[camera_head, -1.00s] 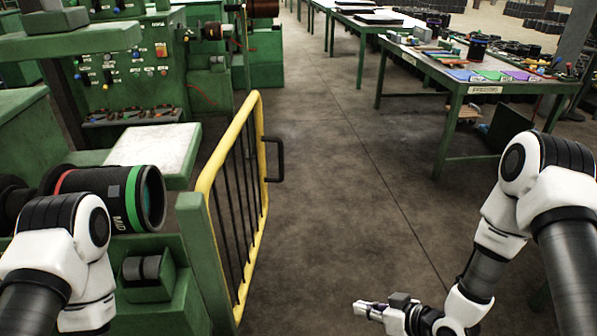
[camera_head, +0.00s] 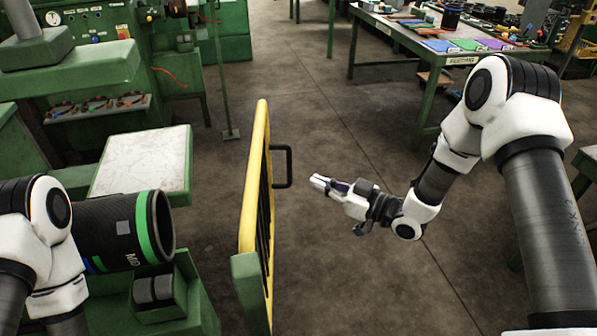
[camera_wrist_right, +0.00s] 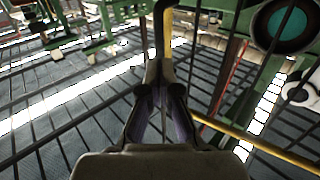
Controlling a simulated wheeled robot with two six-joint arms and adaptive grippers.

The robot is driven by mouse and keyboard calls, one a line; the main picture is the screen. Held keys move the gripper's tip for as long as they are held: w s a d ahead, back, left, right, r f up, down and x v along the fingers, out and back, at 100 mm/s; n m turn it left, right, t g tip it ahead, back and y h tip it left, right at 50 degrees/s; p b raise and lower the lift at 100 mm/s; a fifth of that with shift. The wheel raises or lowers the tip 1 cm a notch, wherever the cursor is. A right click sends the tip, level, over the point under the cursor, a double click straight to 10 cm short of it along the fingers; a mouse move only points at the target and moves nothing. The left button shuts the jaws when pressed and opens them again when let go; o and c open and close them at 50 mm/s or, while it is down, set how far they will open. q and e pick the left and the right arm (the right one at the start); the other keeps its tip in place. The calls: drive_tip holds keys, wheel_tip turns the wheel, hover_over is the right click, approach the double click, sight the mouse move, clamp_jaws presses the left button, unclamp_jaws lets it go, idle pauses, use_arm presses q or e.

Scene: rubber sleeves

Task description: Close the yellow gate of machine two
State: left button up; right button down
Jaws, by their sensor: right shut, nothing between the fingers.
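The yellow gate (camera_head: 254,178), with dark bars, stands in the middle of the head view, seen nearly edge-on. Its near end is at a green post (camera_head: 250,292). A black handle (camera_head: 289,166) sticks out from its right side. My right gripper (camera_head: 316,182) is shut and empty, to the right of the handle and pointing at the gate, seemingly a little apart from it. In the right wrist view my fingers (camera_wrist_right: 160,80) are together, with the gate's yellow frame (camera_wrist_right: 255,140) and bars beyond. My left arm shows at the lower left, but its gripper is out of view.
Left of the gate is a green machine with a black cylinder with a green band (camera_head: 125,228) and a pale-topped ledge (camera_head: 140,165). A green table (camera_head: 410,52) stands at the back right. Open floor (camera_head: 345,270) lies right of the gate.

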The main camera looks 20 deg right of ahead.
drive_tip(key=p+x, duration=0.1)
drive_tip(key=x, duration=0.4)
drive_tip(key=shift+w+a, duration=0.1)
drive_tip(key=shift+w, duration=0.1)
drive_tip(key=w+a+n+g+y+b, duration=0.2)
drive_tip(key=a+g+b, duration=0.1)
drive_tip(key=a, duration=0.4)
drive_tip(key=shift+w+a+n+y, duration=0.25)
drive_tip(key=shift+w+n+y, duration=0.1)
drive_tip(key=shift+n+y, duration=0.05)
drive_tip(key=shift+r, duration=0.15)
